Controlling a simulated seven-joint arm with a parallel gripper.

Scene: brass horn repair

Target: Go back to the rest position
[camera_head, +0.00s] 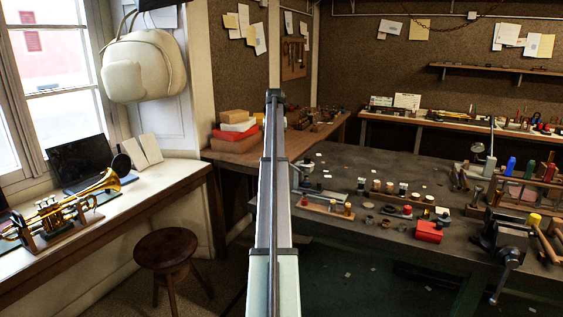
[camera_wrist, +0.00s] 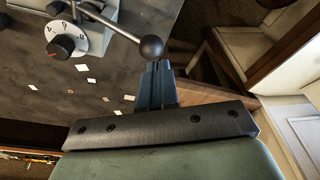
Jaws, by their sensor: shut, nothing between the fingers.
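My gripper (camera_wrist: 158,72) shows in the wrist view, its blue fingers together and empty. A dark ball knob (camera_wrist: 152,48) on a thin lever appears right at the fingertips; I cannot tell whether they touch.
The dark workbench (camera_head: 400,165) holds several small parts, a red box (camera_head: 429,231) and a vise (camera_head: 505,235) at right. A stool (camera_head: 166,248) stands left of my arm. A trumpet (camera_head: 70,210) lies on the window bench. Open floor lies between the benches.

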